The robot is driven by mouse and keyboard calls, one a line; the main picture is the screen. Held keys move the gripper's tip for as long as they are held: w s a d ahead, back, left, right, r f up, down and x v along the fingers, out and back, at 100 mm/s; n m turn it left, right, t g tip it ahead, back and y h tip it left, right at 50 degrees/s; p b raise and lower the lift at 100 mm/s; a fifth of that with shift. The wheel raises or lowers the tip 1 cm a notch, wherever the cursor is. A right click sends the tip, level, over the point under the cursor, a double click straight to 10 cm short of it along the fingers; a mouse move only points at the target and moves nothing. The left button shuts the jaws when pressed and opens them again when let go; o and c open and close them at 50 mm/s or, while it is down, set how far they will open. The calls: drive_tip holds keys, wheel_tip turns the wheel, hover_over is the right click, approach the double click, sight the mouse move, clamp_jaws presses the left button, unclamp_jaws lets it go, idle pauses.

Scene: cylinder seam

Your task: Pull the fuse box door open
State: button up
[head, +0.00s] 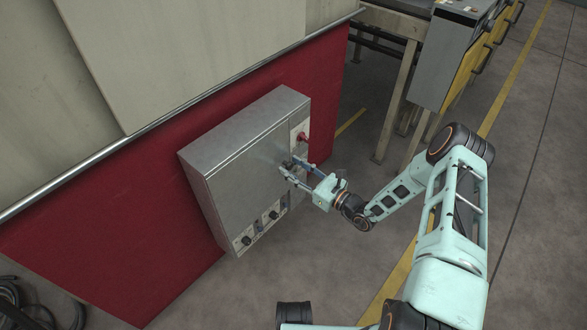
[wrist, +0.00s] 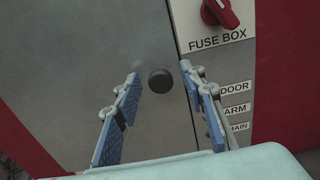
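The fuse box (head: 230,134) is a grey metal cabinet on a red wall panel, and its door (head: 245,182) looks closed. In the wrist view the door (wrist: 90,70) carries a round dark knob (wrist: 160,80) near its right edge. My gripper (head: 286,168) is at the door's right side in the head view. In the wrist view my gripper (wrist: 160,82) is open, with one blue-padded finger on each side of the knob. Gaps show between the knob and both fingers. I cannot tell how far the fingertips are from the door surface.
A red rotary switch (wrist: 220,12) sits on the label strip right of the door, above the FUSE BOX label (wrist: 217,41). Small dark knobs (head: 247,240) line the box's lower edge. A grey and yellow machine (head: 450,60) stands at the upper right. Floor is clear below the box.

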clamp_jaws()
drive_tip(key=shift+s+d, duration=0.1)
idle(0.4)
